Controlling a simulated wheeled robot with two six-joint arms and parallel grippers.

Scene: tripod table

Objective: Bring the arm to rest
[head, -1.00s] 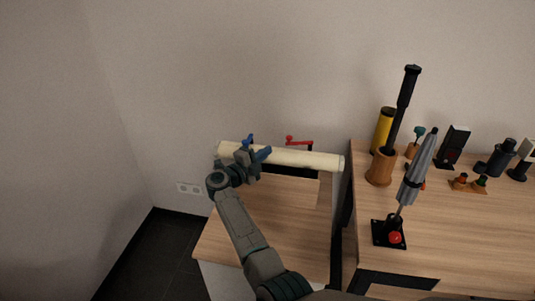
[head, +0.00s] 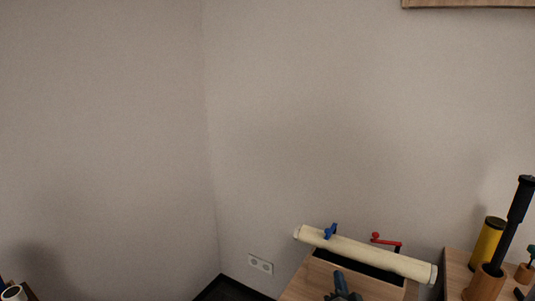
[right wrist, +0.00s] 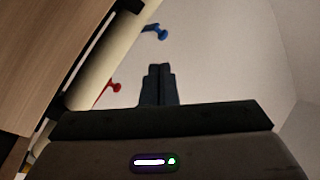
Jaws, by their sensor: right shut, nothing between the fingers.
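My right gripper (head: 342,288) shows at the bottom edge of the head view, in front of the cream roll. Its fingers are together with nothing between them, and most of the arm is below the picture. In the right wrist view the closed fingers (right wrist: 158,84) point up the picture, towards the bare wall. They are apart from the cream roll (right wrist: 108,50), the blue handle (right wrist: 157,32) and the red crank (right wrist: 108,92). My left gripper is in neither view.
The cream roll (head: 365,255) lies across a wooden table, with a blue handle (head: 330,231) and a red crank (head: 386,240) by it. A yellow cylinder (head: 487,243) and a wooden cup (head: 484,284) holding a black tool stand at right. A wooden shelf (head: 470,3) is at top right.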

